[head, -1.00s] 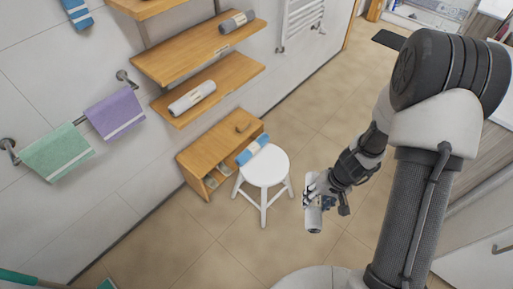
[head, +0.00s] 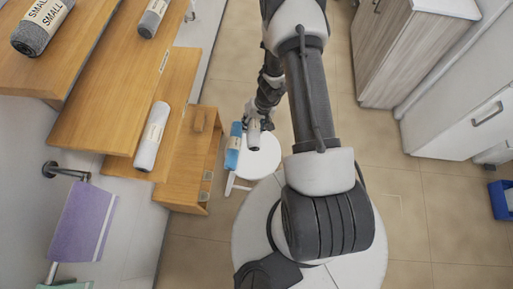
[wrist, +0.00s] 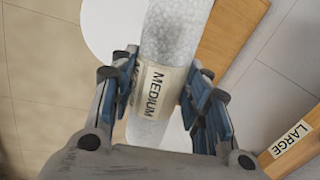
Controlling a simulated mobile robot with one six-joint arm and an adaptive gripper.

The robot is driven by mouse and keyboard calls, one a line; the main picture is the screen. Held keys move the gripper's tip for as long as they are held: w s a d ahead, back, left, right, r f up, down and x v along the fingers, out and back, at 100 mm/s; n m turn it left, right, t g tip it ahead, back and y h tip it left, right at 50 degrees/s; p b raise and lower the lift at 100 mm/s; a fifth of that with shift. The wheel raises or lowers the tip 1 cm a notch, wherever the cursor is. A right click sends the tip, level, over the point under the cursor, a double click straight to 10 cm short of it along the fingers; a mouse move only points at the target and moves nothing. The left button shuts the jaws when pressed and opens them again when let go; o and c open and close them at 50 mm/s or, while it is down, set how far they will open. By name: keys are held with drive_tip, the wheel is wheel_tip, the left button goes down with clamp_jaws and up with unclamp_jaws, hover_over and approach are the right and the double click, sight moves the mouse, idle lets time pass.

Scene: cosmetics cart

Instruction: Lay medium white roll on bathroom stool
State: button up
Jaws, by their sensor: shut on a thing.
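My gripper (head: 256,124) is shut around a white roll (head: 253,136). In the wrist view the roll (wrist: 176,35) has a pale bubbly surface and a cream band reading MEDIUM (wrist: 155,90), with the fingers (wrist: 163,85) on both sides of it. The gripper and roll are over the far part of the round white stool (head: 262,165). The stool also shows behind the roll in the wrist view (wrist: 110,30). I cannot tell whether the roll touches the seat.
A blue roll (head: 233,150) lies at the stool's left edge, close beside the held roll. A wooden bench (head: 196,165) stands left of the stool. Another white roll (head: 152,137) and grey rolls (head: 43,26) lie on wall shelves. The seat's right part is clear.

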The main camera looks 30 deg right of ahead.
drive_tip(key=d+f+b, duration=0.1)
drive_tip(key=f, duration=0.6)
drive_tip(key=d+f+m+b, duration=0.1)
drive_tip(key=f+b, duration=0.1)
drive_tip(key=f, duration=0.5)
drive_tip(key=d+f+m+b, duration=0.1)
drive_tip(key=d+f+b, duration=0.1)
drive_tip(key=f, duration=0.5)
drive_tip(key=shift+s+d+b+x, duration=0.15)
drive_tip(key=shift+b+x, duration=0.25)
drive_tip(key=shift+x, duration=0.4)
drive_tip(key=shift+d+b+x, duration=0.2)
drive_tip(key=shift+b+x, duration=0.15)
drive_tip(key=shift+x, duration=0.45)
drive_tip(key=shift+s+d+b+x, duration=0.15)
drive_tip(key=shift+b+x, duration=0.25)
drive_tip(key=shift+x, duration=0.4)
drive_tip(key=shift+w+f, duration=0.1)
drive_tip(key=shift+w, duration=0.05)
drive_tip(key=shift+f, duration=0.2)
drive_tip(key=o, duration=1.3)
drive_tip(key=shift+c, duration=0.2)
drive_tip(key=shift+r, duration=0.1)
